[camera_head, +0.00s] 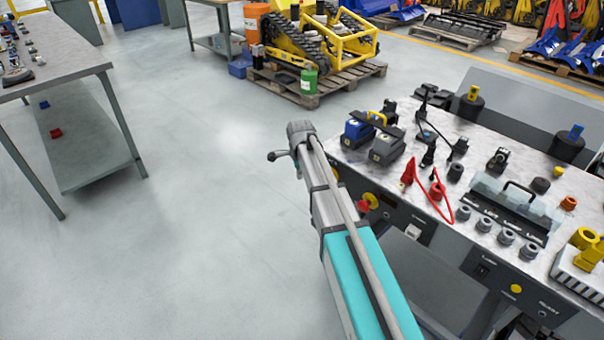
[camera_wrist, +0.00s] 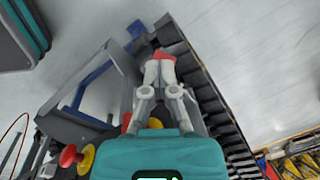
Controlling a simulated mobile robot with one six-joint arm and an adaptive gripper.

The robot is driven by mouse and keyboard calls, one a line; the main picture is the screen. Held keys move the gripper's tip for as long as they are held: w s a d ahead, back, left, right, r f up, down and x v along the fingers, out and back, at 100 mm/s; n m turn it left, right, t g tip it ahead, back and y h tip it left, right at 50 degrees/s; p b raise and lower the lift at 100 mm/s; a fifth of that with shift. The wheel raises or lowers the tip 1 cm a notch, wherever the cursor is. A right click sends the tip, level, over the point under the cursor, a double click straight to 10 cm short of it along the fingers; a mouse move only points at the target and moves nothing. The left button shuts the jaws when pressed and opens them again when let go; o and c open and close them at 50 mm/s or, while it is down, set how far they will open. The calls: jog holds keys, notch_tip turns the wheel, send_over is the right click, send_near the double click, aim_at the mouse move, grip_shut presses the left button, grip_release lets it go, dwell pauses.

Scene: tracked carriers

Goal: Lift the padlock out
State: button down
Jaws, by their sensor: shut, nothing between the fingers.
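My gripper (camera_wrist: 158,66) shows in the wrist view with its pale fingers together and nothing held between them. A small red thing (camera_wrist: 163,56) lies just past the fingertips, partly covered by them. It may be the padlock, but too little of it shows to be sure. Dark grey steps or ribs surround it, and I cannot tell whether the fingers touch it. In the head view my arm reaches up along the left side of the console (camera_head: 470,262), and the fingers cannot be made out clearly. No padlock can be clearly identified in that view.
A red knob (camera_wrist: 70,156) and a yellow disc (camera_wrist: 87,157) are at lower left in the wrist view. A blue bar (camera_wrist: 92,82) and grey frame stand left of the fingers. The console top holds several fittings and a red cable (camera_head: 445,210). Open floor lies left.

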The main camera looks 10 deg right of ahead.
jog(key=shift+s+a, duration=0.2)
jog(key=shift+a, duration=0.25)
dwell(0.3)
jog(key=shift+s+a, duration=0.3)
jog(key=shift+a, duration=0.35)
jog(key=shift+s+a, duration=0.25)
jog(key=shift+a, duration=0.35)
jog(key=c, duration=0.9)
grip_release()
jog(key=shift+o, duration=0.2)
jog(key=s+d+n+g+p, duration=0.1)
jog(key=s+d+n, duration=0.4)
jog(key=s+n, duration=0.6)
jog(key=s+d+n, duration=0.5)
jog(key=s+n, duration=0.1)
jog(key=s, duration=0.8)
notch_tip(320, 180, up, 19)
jog(key=p, duration=1.8)
